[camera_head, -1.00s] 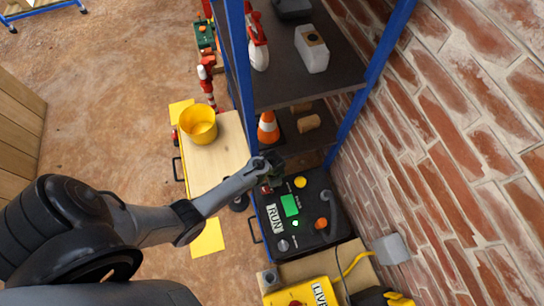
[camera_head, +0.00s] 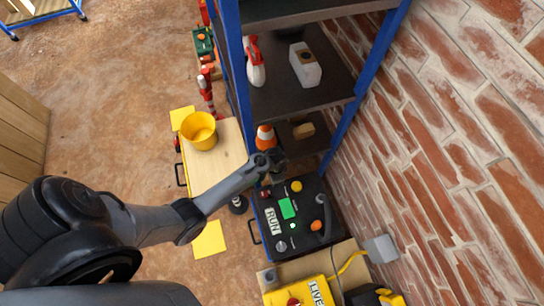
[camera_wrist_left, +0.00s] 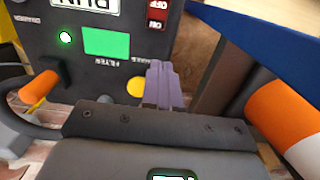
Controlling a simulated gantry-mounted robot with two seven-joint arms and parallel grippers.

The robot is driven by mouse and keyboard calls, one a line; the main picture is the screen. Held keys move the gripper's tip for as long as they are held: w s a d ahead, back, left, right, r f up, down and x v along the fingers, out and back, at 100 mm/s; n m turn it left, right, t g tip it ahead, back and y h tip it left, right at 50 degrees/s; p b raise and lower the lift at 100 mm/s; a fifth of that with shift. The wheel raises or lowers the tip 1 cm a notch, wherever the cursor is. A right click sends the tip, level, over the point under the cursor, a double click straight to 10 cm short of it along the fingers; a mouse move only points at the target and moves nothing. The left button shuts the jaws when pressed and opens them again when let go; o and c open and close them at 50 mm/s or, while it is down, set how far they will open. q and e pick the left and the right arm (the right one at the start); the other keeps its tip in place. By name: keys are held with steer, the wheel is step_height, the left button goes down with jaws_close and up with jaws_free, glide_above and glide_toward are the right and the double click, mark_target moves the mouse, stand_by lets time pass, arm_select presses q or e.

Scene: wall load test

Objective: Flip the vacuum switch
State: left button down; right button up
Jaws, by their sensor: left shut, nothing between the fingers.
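The black control panel (camera_head: 308,237) lies below the shelf frame, with a RUN label, a green screen (camera_head: 287,208), a yellow button (camera_head: 296,186) and an orange knob (camera_head: 316,225). A red ON/OFF rocker switch (camera_wrist_left: 157,12) shows at the top of the left wrist view, and a small red part sits at the panel's far left corner in the head view. My left gripper (camera_head: 274,164) is shut and empty, just beyond the panel's far edge. In the wrist view its fingers (camera_wrist_left: 163,86) lie between the yellow button and the panel's edge, apart from the switch.
An orange and white cone (camera_head: 265,138) stands on the low shelf close to my left gripper. A blue shelf post (camera_head: 240,80) rises beside it. A brick wall (camera_head: 450,150) bounds the right. A yellow bucket (camera_head: 199,130) stands on a wooden top at left.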

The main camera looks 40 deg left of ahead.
arm_select(q)
steer(key=r, duration=0.1)
steer(key=r+p, duration=0.1)
steer(key=r, duration=0.3)
steer(key=shift+w+d+p, duration=0.2)
steer(key=shift+w+p, duration=0.2)
